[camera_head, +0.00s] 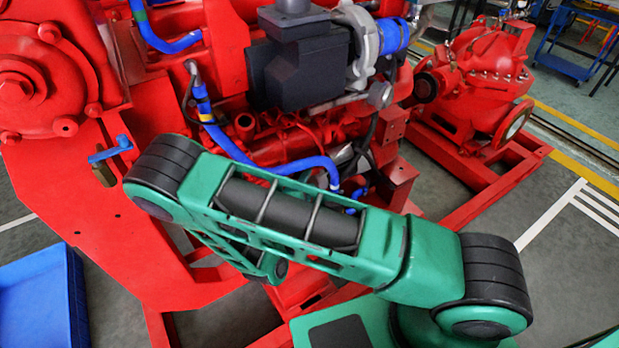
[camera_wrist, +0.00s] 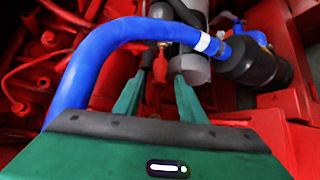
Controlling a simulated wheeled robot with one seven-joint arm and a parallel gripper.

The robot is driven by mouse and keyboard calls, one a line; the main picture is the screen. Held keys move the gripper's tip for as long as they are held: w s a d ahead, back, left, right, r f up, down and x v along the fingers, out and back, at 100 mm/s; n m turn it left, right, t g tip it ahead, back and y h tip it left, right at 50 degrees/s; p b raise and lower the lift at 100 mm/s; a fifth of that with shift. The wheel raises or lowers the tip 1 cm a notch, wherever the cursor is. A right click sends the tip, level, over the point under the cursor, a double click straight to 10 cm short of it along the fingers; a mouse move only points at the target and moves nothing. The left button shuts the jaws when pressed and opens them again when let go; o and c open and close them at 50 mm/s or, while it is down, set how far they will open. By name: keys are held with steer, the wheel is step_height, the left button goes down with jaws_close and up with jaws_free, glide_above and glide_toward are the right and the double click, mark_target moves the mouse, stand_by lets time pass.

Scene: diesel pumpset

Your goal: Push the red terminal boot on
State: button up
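In the wrist view, a small red piece that looks like the red terminal boot (camera_wrist: 160,66) shows between and beyond my fingertips, with its narrow end toward me. My gripper (camera_wrist: 162,68) has its two green fingers spread, with a gap on each side of the red piece. I cannot tell how deep the piece sits between the fingers or whether it touches a terminal. The terminal itself cannot be made out. In the head view my green arm hides the gripper and the boot.
A thick blue hose (camera_wrist: 110,40) arches close over my fingers, leading to a black cylinder (camera_wrist: 258,66) at right. A grey cylinder (camera_wrist: 190,62) stands just beyond the right finger. The red engine (camera_head: 285,135) surrounds the work area. A blue bin (camera_head: 40,300) stands at lower left.

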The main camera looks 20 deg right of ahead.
steer(key=shift+x, duration=1.5)
jaws_close()
